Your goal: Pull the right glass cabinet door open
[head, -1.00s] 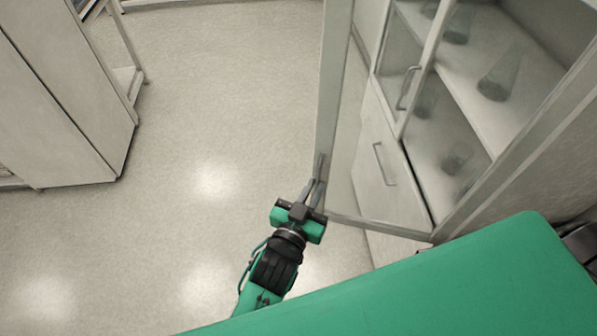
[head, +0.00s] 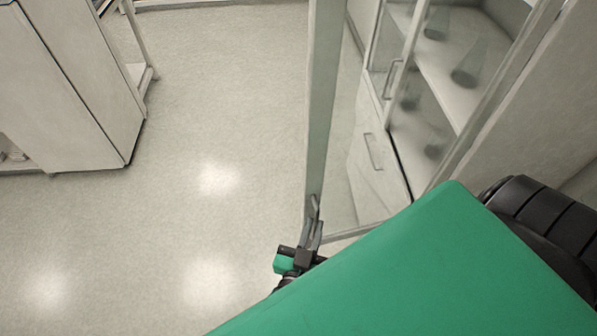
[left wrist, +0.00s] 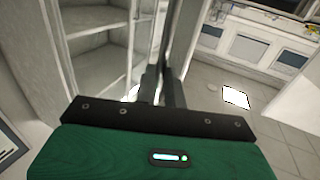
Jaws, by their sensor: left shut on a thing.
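The right glass cabinet door (head: 322,110) stands swung out from the cabinet, its pale frame upright and its glass see-through. Its handle (head: 313,205) is on the outer edge, low in the head view. My left gripper (head: 314,212) is shut on this handle; the fingers partly cover it. The left wrist view shows the fingers (left wrist: 161,90) against the door's frame (left wrist: 182,40), with the handle largely hidden. My green body covers the lower right of the head view and hides part of the door's bottom and my left arm. My right gripper is not in view.
The open cabinet (head: 470,75) holds glass flasks (head: 466,72) on its shelves, with another glass door and a drawer below. A pale cabinet (head: 75,100) stands at the left. The floor (head: 220,120) between is clear.

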